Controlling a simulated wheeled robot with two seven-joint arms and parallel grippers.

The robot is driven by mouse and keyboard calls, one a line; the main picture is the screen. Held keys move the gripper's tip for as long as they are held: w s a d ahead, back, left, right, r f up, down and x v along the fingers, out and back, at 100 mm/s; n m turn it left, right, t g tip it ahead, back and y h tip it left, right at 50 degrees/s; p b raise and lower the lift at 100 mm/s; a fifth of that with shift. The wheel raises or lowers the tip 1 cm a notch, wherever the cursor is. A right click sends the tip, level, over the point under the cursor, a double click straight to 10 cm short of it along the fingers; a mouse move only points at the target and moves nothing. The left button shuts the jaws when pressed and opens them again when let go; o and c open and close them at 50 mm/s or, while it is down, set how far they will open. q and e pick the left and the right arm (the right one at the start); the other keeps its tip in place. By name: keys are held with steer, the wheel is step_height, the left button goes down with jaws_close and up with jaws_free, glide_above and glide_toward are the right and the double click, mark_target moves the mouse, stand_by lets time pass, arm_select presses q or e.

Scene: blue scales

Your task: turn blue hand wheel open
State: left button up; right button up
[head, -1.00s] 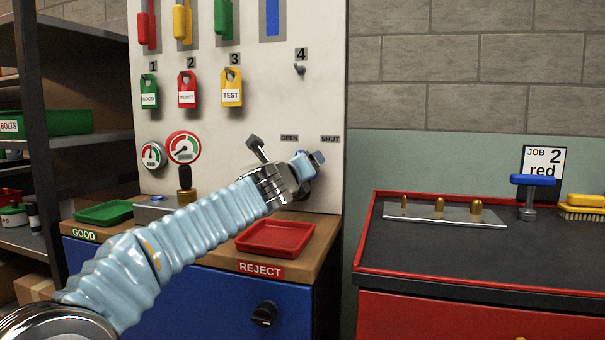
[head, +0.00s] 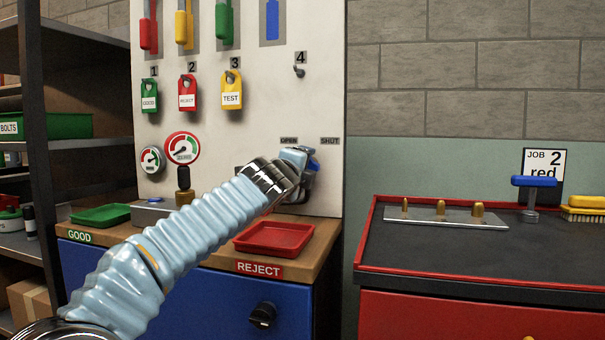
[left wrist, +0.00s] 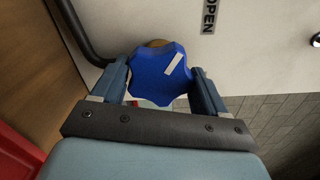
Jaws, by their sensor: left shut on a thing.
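The blue hand wheel (left wrist: 158,85) has a lobed rim and a white mark near its upper right edge in the left wrist view. It sits on a pipe at the white panel, below the OPEN label (left wrist: 209,15). My left gripper (left wrist: 160,74) is shut on it, with one finger on each side of the rim. In the head view, the wheel (head: 314,163) is mostly hidden behind my left gripper (head: 300,157), below the OPEN (head: 289,141) and SHUT (head: 330,141) labels. My right gripper is not in view.
Two round gauges (head: 182,148) and several hanging tags (head: 187,93) are on the white panel (head: 270,105). A red tray (head: 274,238) and a green tray (head: 101,215) lie on the wooden counter below. A dark bench (head: 450,245) stands to the right.

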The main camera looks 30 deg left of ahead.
arm_select(q)
steer(key=shift+f+n, duration=0.1)
steer(key=shift+n, duration=0.2)
steer(key=o, duration=1)
steer(key=shift+c, duration=0.2)
steer(key=shift+s, duration=0.1)
steer(key=b+v, duration=0.2)
steer(key=v, duration=1.1)
steer(key=shift+s+d, duration=0.15)
steer(key=shift+s, duration=0.1)
